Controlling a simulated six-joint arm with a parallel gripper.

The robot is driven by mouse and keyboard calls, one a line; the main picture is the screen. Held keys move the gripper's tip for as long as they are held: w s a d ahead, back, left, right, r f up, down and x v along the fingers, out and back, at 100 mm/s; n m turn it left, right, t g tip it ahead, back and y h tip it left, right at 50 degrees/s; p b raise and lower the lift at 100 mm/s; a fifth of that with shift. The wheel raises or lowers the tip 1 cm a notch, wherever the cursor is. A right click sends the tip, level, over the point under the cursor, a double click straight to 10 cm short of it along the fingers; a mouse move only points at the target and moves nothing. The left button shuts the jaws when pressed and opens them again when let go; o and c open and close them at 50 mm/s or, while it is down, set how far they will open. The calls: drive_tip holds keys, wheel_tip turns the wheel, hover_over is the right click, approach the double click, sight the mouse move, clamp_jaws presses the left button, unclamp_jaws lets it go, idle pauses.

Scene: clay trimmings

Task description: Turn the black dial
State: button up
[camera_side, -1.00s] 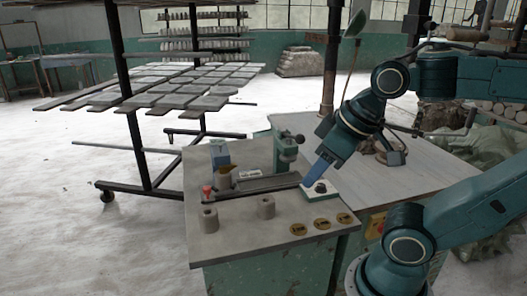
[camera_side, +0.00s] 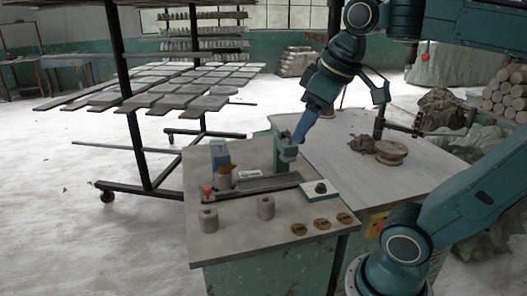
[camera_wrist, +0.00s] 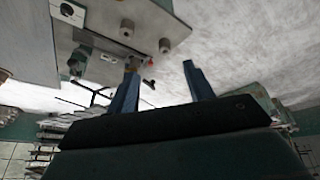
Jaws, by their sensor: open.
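The black dial (camera_side: 320,187) sits on top of a small white box with green sides (camera_side: 323,197), near the right side of the grey bench. The dial also shows as a dark knob at the top left of the wrist view (camera_wrist: 68,9). My gripper (camera_side: 299,139) is raised above and behind the dial, clear of it, by the top of a green post. In the wrist view my two blue fingers (camera_wrist: 160,78) are spread apart with nothing between them. The dial's exact angle is too small to tell.
The green post (camera_side: 286,152) stands close to my fingertips. The bench (camera_side: 225,228) also bears a red button (camera_side: 207,190), two clay cylinders (camera_side: 265,207), a blue-and-white carton (camera_side: 221,155) and several round yellow labels (camera_side: 321,223). A clay lump and wooden disc (camera_side: 391,152) lie on the right table.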

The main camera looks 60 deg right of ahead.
drive_tip(key=w+d+r+g, duration=0.2)
drive_tip(key=w+d, duration=0.3)
drive_tip(key=d, duration=0.2)
drive_tip(key=n+g, duration=0.3)
hover_over(321, 185)
wheel_tip(321, 185, down, 24)
drive_tip(key=shift+f+y, duration=0.1)
drive_tip(key=shift+y, duration=0.2)
drive_tip(key=shift+f, duration=0.1)
wheel_tip(321, 185, down, 14)
drive_tip(key=shift+r, duration=0.25)
